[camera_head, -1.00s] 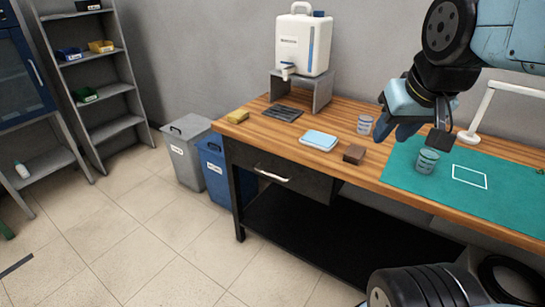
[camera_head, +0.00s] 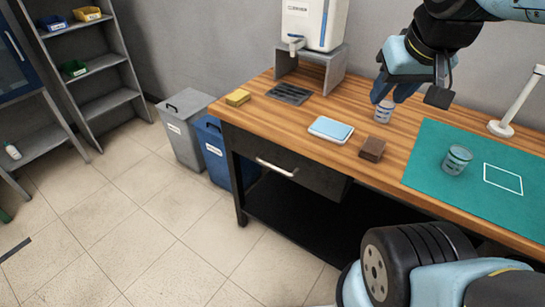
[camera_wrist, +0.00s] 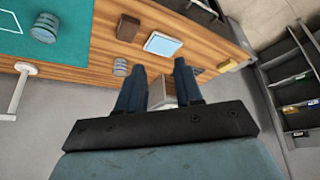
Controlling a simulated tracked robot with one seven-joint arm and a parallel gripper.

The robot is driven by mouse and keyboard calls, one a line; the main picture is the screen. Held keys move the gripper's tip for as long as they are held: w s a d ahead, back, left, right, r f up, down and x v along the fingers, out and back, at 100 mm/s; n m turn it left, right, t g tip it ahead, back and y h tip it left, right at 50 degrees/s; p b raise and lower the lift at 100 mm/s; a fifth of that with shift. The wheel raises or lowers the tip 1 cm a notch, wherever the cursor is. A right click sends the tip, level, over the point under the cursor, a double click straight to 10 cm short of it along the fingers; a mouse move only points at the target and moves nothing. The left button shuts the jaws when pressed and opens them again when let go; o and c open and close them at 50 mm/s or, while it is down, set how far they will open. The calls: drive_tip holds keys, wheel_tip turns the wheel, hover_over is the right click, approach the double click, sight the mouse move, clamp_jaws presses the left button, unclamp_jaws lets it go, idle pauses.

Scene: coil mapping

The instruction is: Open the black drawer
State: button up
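The black drawer (camera_head: 318,178) is set under the left part of the wooden workbench, with a pale bar handle (camera_head: 277,167) on its front. It looks shut. The handle is not clearly visible in the wrist view. My gripper (camera_head: 407,94) is above the back of the bench, higher than the drawer and to its right, well apart from the handle. In the wrist view its two fingers (camera_wrist: 156,67) stand apart with nothing between them that they hold.
On the bench top (camera_head: 340,100) are a scale (camera_head: 330,129), a brown block (camera_head: 373,149), a yellow sponge (camera_head: 238,97), jars (camera_head: 457,159) and a water container on a stand. A grey bin (camera_head: 184,128) and a blue bin (camera_head: 212,150) stand left of the bench. Floor in front is clear.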

drive_tip(key=w+a+f+n+g+h, duration=0.2)
drive_tip(key=w+a+f+n+h, duration=0.25)
drive_tip(key=w+f+n, duration=0.4)
drive_tip(key=w+a+f+n+g+h, duration=0.2)
drive_tip(key=w+a+f+n+h, duration=0.25)
drive_tip(key=f+n, duration=0.7)
drive_tip(key=n+t, duration=1.1)
drive_tip(key=n, duration=1.5)
approach(273, 166)
drive_tip(key=shift+h, duration=0.3)
drive_tip(key=x, duration=0.7)
drive_tip(key=f+x, duration=0.1)
drive_tip(key=x, duration=0.2)
drive_tip(key=shift+w+a, duration=0.2)
drive_tip(key=shift+c, duration=0.3)
clamp_jaws()
